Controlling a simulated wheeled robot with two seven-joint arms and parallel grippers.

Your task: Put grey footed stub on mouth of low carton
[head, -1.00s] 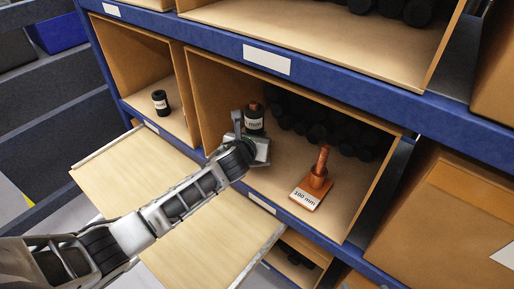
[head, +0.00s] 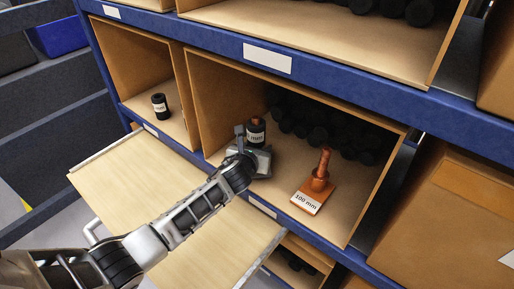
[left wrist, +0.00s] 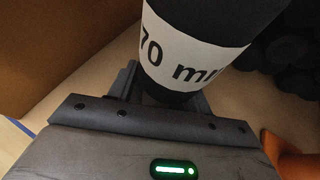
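A dark cylindrical piece (head: 257,136) with a white label and an orange top stands in the middle compartment. In the left wrist view the dark piece (left wrist: 205,45) reads "70 mm" and fills the space above my gripper. My left gripper (head: 250,147) is at its lower part, a finger upright at its left, and seems shut on it. The gripper body (left wrist: 130,140) hides its base, so I cannot tell whether it touches the floor. I cannot make out a grey footed stub or a low carton for certain. My right gripper is not in view.
An orange footed piece (head: 320,172) labelled "100 mm" stands right of my gripper. Dark round items lie behind. Another dark labelled cylinder (head: 160,105) stands in the left compartment. A pale wooden board (head: 150,190) juts out in front, under my arm. Blue shelf edges (head: 340,85) run above.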

